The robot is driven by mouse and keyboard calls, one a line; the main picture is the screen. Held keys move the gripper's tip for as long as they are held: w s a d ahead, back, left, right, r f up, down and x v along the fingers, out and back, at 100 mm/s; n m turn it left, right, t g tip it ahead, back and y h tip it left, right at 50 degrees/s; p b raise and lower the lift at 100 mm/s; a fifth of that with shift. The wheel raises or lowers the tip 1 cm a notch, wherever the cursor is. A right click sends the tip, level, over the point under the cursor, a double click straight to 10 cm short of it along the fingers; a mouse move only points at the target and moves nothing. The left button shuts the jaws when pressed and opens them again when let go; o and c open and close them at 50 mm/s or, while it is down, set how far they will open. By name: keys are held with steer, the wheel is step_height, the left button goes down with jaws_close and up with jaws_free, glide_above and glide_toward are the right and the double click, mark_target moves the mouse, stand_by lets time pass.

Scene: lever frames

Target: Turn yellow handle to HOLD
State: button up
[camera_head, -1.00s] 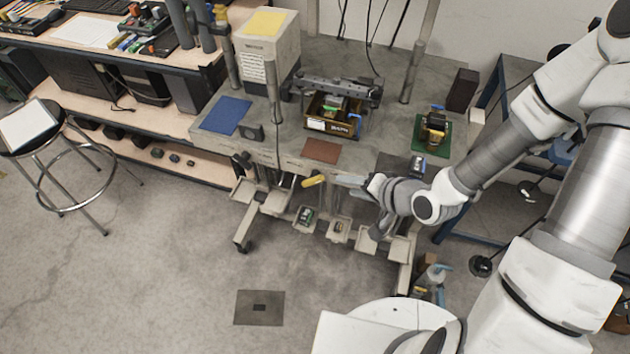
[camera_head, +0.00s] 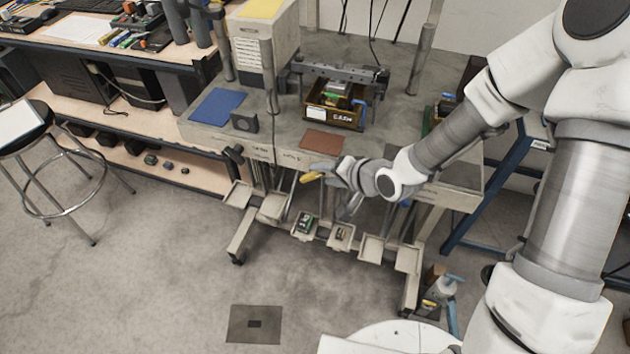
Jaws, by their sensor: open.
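The yellow handle (camera_head: 311,177) sticks out at the front edge of the grey workbench (camera_head: 283,120), below the brown mat. Only its yellow grip shows clearly, slanting down to the left. My gripper (camera_head: 325,170) is just to the right of the handle, with its fingers pointing left toward it. It is open. The fingertips are close to the handle's right end. I cannot tell whether they touch or lie around it. The handle's base and any HOLD label are hidden or too small to read.
A brown mat (camera_head: 323,141), a blue mat (camera_head: 217,107) and a yellow-brown bin (camera_head: 336,111) are on the bench. Small trays (camera_head: 374,247) hang below its front. A stool (camera_head: 45,160) stands at the left.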

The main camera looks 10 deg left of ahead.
mark_target(321, 175)
steer(key=shift+b+x, duration=1.55)
steer(key=shift+x, duration=1.05)
steer(key=shift+c, duration=0.3)
jaws_close()
